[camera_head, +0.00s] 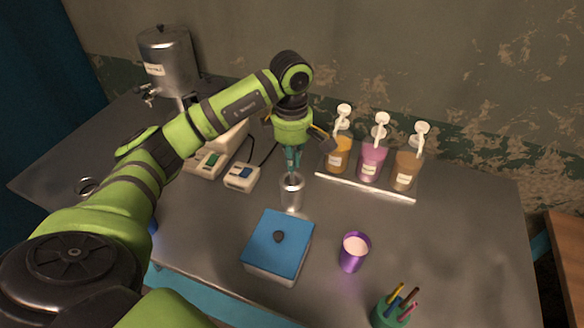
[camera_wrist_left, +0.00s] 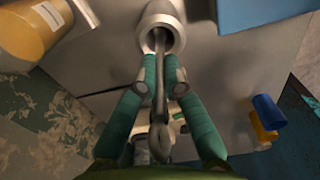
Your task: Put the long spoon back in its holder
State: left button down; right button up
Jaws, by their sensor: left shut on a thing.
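My left gripper (camera_head: 293,160) points down just above the metal holder (camera_head: 292,192), a narrow silver cup standing on the grey table. In the left wrist view the teal fingers (camera_wrist_left: 162,75) are shut on the long spoon (camera_wrist_left: 159,100), a thin dark metal rod with a rounded end towards the camera. The spoon's far end reaches the mouth of the holder (camera_wrist_left: 151,14) and seems to be inside it; how deep I cannot tell. In the head view the spoon is mostly hidden by the gripper. My right gripper is not in view.
A blue-lidded box (camera_head: 264,254) stands just in front of the holder. A purple cup (camera_head: 351,262) is to its right. Syrup bottles with white pumps (camera_head: 371,164) stand in a rack behind right. A scale (camera_head: 242,177) is on the left. A pen cup (camera_head: 384,314) is at the front.

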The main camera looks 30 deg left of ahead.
aim_at(292, 184)
pick_arm(q)
notch_tip(292, 184, down, 4)
jog(key=shift+r+p, duration=0.2)
jog(key=shift+p, duration=0.35)
jog(key=shift+f, duration=0.15)
jog(key=shift+f, duration=0.1)
jog(key=shift+f+b, duration=0.15)
jog(key=shift+b, duration=0.15)
jog(key=c, duration=1.4)
grip_release()
jog(key=shift+o, duration=0.2)
